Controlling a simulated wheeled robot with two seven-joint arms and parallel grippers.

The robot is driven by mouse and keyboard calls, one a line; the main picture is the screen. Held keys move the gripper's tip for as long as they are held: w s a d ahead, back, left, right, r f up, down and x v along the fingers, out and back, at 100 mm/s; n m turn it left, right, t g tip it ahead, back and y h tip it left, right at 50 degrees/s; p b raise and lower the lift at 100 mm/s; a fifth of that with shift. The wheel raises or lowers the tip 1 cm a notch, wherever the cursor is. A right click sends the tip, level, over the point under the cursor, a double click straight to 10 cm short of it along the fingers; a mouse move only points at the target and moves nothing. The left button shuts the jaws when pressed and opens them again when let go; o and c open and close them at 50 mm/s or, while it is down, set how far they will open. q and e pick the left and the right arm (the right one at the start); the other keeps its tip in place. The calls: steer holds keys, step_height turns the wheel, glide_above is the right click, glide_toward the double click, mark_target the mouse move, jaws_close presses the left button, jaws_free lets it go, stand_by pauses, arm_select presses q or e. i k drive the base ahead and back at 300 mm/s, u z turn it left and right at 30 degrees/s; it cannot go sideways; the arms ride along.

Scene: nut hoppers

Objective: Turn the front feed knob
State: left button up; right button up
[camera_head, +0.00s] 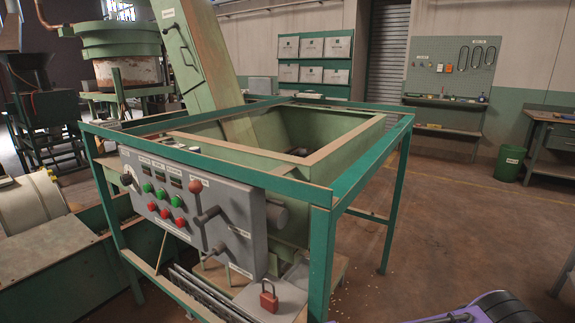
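A grey control panel (190,210) hangs on the front of the green hopper frame (320,240). A round dark knob with a pale rim (127,179) sits at the panel's upper left. Green buttons (161,193) and red buttons (165,213) are in rows beside it. To the right are a lever with a red ball (195,187) and two dark handles, an upper one (207,215) and a lower one (215,250). The labels are too small to read, so I cannot tell which control is named front feed. Neither gripper shows.
The open green hopper (330,130) is behind the panel, with a chute (205,60) rising from it. A red padlock (268,297) is at the frame's foot. A pale drum (30,205) stands at left. Floor at right is mostly clear, with a green bin (509,164) farther back.

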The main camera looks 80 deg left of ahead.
mark_target(126, 178)
steer(key=z, duration=1)
steer(key=k, duration=2)
steer(key=u, duration=0.85)
